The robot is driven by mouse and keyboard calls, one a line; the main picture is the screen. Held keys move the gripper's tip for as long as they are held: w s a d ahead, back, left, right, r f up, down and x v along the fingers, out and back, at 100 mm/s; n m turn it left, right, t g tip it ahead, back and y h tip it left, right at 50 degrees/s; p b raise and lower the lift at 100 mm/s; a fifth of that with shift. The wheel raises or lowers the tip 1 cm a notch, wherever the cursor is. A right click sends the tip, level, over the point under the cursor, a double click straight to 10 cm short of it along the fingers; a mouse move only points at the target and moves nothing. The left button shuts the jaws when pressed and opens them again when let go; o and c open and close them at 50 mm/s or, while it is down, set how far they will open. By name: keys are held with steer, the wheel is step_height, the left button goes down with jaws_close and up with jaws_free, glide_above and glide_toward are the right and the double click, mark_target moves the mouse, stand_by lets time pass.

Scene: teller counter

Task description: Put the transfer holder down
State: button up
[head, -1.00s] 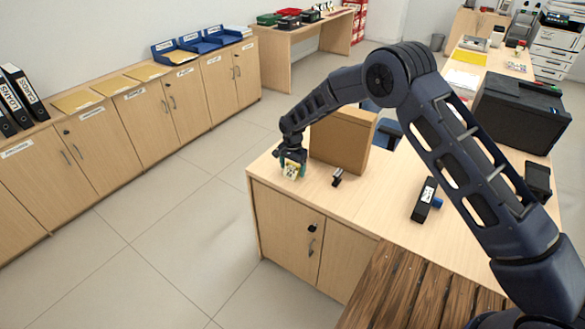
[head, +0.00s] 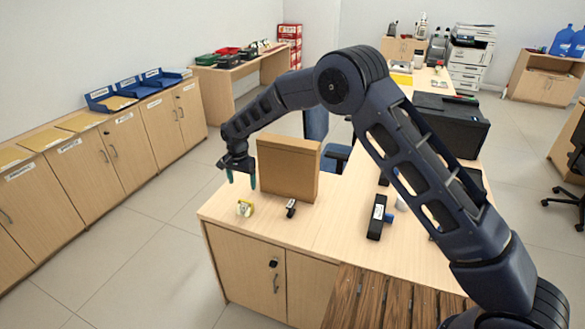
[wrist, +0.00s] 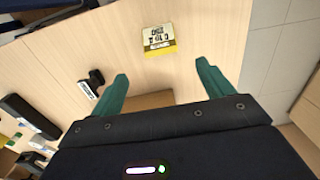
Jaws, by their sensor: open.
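The transfer holder (head: 245,208) is a small yellow and white piece standing on the wooden counter top (head: 222,207) near its left corner. In the wrist view it shows as a card with black print and a yellow base (wrist: 158,41), beyond the fingertips. My gripper (head: 242,181) is open and empty, above the counter and a little above the holder. Its two green fingers (wrist: 161,72) are spread wide, with nothing between them. The holder is apart from both fingers.
A small black stamp-like object (head: 291,208) stands right of the holder. A brown box (head: 288,170) stands close behind. A black device (head: 377,218) lies further right, near a black printer (head: 446,125). The counter's left edge is close to the holder.

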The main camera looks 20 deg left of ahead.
steer(key=w+d+r, duration=0.8)
steer(key=d+r, duration=0.1)
steer(key=r, duration=0.1)
steer(key=w+d+r+t, duration=0.1)
steer(key=w+d+r, duration=0.2)
steer(key=d+r, duration=0.55)
steer(key=w+d+r+y, duration=0.15)
steer(key=d+r, duration=0.25)
steer(key=d, duration=0.9)
steer(key=w+d+r+t, duration=0.1)
steer(key=w+d+r, duration=0.4)
steer(key=d, duration=0.6)
steer(key=s+d+r, duration=0.2)
steer(key=s+d, duration=0.1)
steer(key=d, duration=0.4)
steer(key=s+d+r+t, duration=0.1)
steer(key=s+d+r, duration=0.2)
steer(key=d, duration=0.5)
steer(key=s+d+r, duration=0.2)
steer(key=s+d, duration=0.1)
steer(key=d, duration=0.4)
steer(key=s+d+f+t+h, duration=0.1)
steer(key=s+d+f, duration=0.2)
steer(key=s+d, duration=1.2)
steer(key=shift+s+d+f+t, duration=0.2)
steer(key=shift+s+d+t, duration=0.1)
steer(key=shift+s, duration=0.95)
